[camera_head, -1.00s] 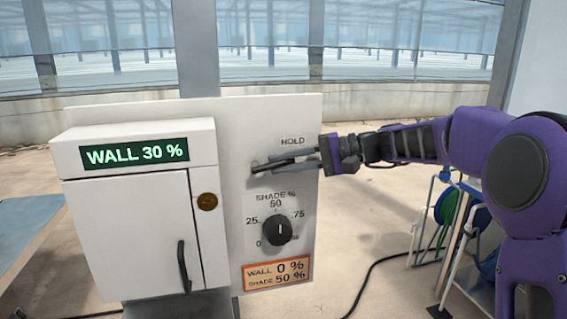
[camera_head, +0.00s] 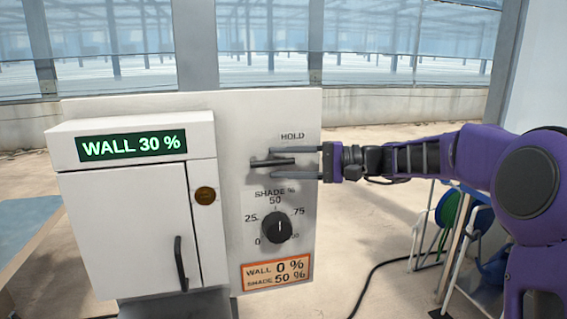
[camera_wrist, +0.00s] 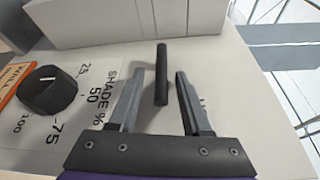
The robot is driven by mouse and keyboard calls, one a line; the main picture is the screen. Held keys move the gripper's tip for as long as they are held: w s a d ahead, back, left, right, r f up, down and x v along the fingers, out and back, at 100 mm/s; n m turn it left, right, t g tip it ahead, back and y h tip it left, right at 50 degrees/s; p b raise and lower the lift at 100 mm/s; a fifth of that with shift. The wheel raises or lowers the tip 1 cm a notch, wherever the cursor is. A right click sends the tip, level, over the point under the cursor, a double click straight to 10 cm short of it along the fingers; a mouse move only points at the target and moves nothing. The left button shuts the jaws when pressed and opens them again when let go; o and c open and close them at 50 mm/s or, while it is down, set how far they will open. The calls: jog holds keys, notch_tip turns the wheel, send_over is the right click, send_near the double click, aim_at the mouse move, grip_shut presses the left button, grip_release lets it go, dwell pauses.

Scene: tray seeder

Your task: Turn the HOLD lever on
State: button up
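The HOLD lever (camera_head: 272,162) is a dark bar on the white panel, under the HOLD label and above the shade dial. It lies about level in the head view. In the wrist view the lever (camera_wrist: 161,75) stands between the two fingers, with a visible gap on both sides. My gripper (camera_head: 300,162) is open and comes in from the right, its fingers above and below the lever's right end. In the wrist view my gripper (camera_wrist: 158,78) shows both grey fingers apart. Whether a finger touches the panel is not clear.
The shade dial (camera_head: 277,228) sits just below the lever. A white cabinet (camera_head: 130,225) with a black handle (camera_head: 181,264) and a WALL 30 % display (camera_head: 131,146) is at left. An orange-edged card (camera_head: 276,272) is below the dial. A blue hose reel (camera_head: 470,233) stands at right.

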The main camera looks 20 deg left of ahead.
jog(key=w+d+r, duration=0.1)
jog(key=w+d, duration=0.2)
jog(key=d, duration=1.4)
